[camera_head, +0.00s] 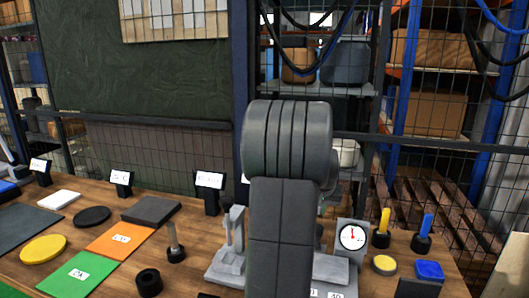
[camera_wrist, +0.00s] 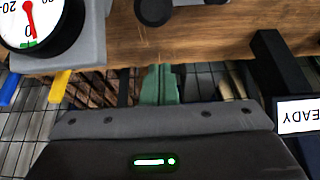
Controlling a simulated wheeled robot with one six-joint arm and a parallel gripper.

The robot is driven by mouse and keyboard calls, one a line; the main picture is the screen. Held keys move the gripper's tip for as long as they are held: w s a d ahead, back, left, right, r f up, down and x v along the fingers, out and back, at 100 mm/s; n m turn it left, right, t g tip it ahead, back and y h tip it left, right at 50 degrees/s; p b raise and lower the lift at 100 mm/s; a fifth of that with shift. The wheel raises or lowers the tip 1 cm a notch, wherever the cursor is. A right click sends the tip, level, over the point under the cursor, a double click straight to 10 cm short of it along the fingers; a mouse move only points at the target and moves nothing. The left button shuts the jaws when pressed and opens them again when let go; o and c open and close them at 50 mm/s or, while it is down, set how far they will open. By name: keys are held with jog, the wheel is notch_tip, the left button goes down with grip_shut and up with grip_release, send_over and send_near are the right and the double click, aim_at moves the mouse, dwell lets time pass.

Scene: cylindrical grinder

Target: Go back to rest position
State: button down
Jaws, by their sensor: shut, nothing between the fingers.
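My gripper (camera_wrist: 159,72) shows in the wrist view as a dark body with a green light and two green fingers. The fingers are together with nothing between them. They point toward the edge of the wooden bench, which is upside down in this view. I cannot tell whether they touch it. In the head view my dark grey arm stands upright in the middle and hides my gripper and part of the bench behind it.
The wooden bench (camera_head: 203,232) holds a green mat (camera_head: 75,274), an orange mat (camera_head: 118,241), a yellow disc (camera_head: 43,249) and small displays (camera_head: 210,180). A dial gauge (camera_head: 353,237) stands right of my arm, near blue and yellow-handled tools (camera_head: 424,230). Mesh fencing (camera_head: 440,150) stands behind.

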jog(key=shift+s+f+b, duration=0.1)
jog(key=shift+s+b, duration=0.05)
jog(key=shift+b, duration=0.3)
jog(key=b, duration=0.1)
jog(key=s+t+b, duration=0.1)
jog(key=b, duration=0.1)
jog(key=shift+s+a+f, duration=0.15)
jog(key=shift+a, duration=0.1)
jog(key=shift+s+t+h+b, duration=0.1)
jog(key=shift+t+h+b, duration=0.3)
jog(key=shift+b, duration=0.6)
jog(key=shift+s+t+b, duration=0.1)
jog(key=shift+t+b, duration=0.4)
jog(key=shift+b, duration=0.75)
